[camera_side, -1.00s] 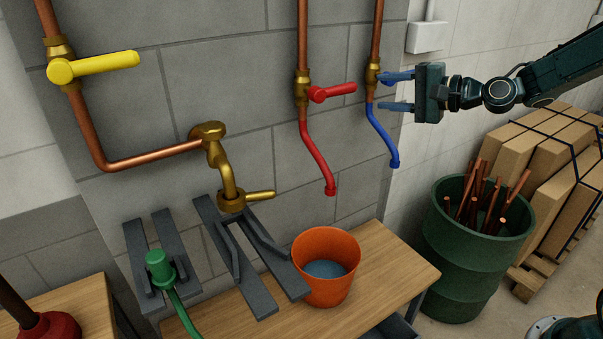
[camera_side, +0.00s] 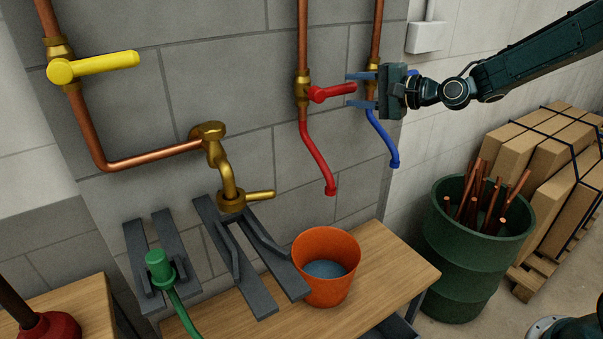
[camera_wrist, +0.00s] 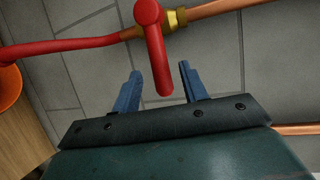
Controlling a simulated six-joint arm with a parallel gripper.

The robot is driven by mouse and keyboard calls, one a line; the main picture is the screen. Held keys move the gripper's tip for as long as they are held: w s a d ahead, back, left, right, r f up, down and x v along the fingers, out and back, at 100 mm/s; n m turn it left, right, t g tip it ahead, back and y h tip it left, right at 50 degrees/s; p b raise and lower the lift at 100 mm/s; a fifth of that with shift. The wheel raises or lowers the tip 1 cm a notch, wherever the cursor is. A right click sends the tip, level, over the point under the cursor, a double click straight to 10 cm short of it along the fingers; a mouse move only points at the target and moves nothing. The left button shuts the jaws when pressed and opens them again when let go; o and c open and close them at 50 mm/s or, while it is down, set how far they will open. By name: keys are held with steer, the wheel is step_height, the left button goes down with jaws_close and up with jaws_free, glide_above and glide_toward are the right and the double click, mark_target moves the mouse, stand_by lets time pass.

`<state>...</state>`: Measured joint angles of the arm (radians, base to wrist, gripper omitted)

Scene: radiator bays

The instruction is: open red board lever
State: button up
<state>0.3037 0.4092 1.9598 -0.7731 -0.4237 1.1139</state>
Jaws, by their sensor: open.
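The red lever (camera_side: 332,92) sits on a brass valve on a copper pipe, pointing right, across the pipe, in the side view. In the wrist view the red lever (camera_wrist: 157,55) reaches down between the two blue fingers. My gripper (camera_side: 350,90) is open, its fingers one above and one below the lever's free end in the side view. In the wrist view my gripper (camera_wrist: 158,80) shows gaps between the fingers and the lever. A red spout (camera_side: 318,155) hangs below the valve.
A blue spout (camera_side: 381,138) hangs close by, its valve partly hidden behind my gripper. A yellow lever (camera_side: 105,63) and brass tap (camera_side: 228,180) are to the left. An orange bucket (camera_side: 326,268) stands on the bench (camera_side: 385,270) below. The wall between is clear.

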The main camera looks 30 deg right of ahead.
mark_target(333, 90)
steer(key=shift+x, duration=3.2)
jaws_close()
